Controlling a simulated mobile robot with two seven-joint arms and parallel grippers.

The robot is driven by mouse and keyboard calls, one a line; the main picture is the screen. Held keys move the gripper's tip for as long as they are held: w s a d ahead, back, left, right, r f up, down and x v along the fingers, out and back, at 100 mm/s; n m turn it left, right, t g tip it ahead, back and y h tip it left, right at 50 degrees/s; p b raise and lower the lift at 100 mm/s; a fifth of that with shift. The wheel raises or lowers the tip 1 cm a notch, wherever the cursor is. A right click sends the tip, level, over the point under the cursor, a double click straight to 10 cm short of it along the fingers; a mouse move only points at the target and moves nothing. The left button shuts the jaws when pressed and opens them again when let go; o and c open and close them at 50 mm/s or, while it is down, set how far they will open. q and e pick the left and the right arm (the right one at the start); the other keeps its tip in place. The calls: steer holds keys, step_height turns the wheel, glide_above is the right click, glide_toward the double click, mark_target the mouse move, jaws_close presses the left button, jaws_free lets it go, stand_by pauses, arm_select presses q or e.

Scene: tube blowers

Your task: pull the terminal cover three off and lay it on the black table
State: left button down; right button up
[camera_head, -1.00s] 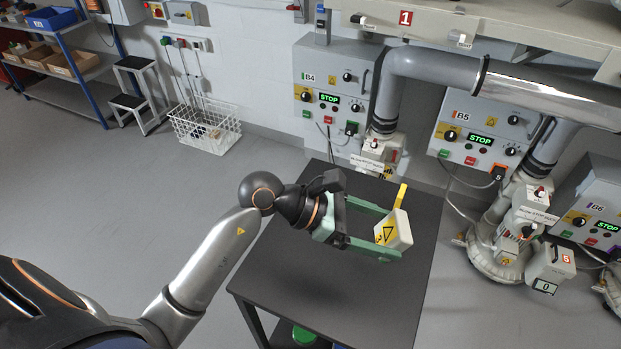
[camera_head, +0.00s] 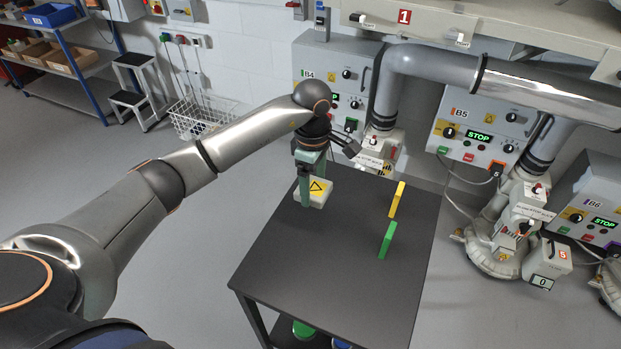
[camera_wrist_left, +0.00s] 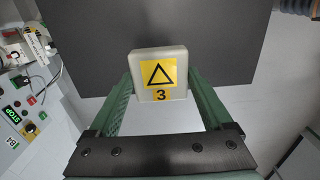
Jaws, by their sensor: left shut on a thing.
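The terminal cover three (camera_head: 319,195) is a cream block with a yellow warning-triangle label. The wrist view shows the cover (camera_wrist_left: 158,68) with a "3" under its triangle. My left gripper (camera_head: 311,190), with green fingers, points down and is shut on the cover at its two sides. It is over the back left part of the black table (camera_head: 310,265). In the wrist view my left gripper (camera_wrist_left: 160,85) has the dark tabletop behind the cover. I cannot tell whether the cover touches the tabletop. My right gripper is not in view.
The table's front and middle are clear. Grey pipes (camera_head: 440,70) and the B4 control box (camera_head: 345,65) stand behind.

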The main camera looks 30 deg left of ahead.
arm_select(q)
steer(key=shift+w+a+r, duration=0.1)
steer(key=shift+a+r, duration=0.05)
steer(key=shift+a, duration=0.25)
steer(key=shift+f, duration=0.2)
steer(key=shift+f+b, duration=3.85)
steer(key=shift+f, duration=1.6)
jaws_free()
step_height(320, 180, up, 12)
steer(key=shift+r, duration=0.25)
